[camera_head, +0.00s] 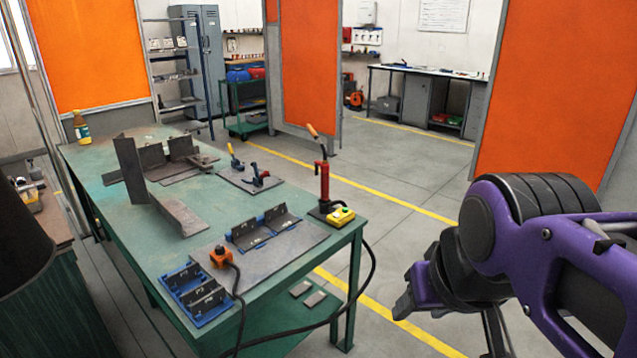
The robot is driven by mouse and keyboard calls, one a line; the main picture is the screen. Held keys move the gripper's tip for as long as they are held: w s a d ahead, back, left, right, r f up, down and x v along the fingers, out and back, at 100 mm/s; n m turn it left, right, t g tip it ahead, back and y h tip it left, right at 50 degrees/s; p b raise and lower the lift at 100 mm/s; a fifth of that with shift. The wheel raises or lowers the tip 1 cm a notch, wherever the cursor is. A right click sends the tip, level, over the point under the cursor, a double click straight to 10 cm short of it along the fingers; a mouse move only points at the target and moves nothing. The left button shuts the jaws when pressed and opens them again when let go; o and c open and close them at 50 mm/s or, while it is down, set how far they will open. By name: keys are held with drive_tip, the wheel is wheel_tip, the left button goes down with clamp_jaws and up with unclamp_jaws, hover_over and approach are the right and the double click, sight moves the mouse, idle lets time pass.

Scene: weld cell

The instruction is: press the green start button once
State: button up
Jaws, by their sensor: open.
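The green start button (338,212) is small and sits on top of a yellow box (340,218). The box stands at the right front corner of the green table (215,219), beside a red upright clamp with an orange handle (324,180). My purple arm comes in from the right. My gripper (403,304) is open and empty, in front of and to the right of the table corner, apart from the box. Its fingers are partly hidden by the arm and small in view.
A cable hangs off the right corner. Orange screens (309,62) stand behind. The floor (405,170) right of the table is clear.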

clamp_jaws()
idle(1.4)
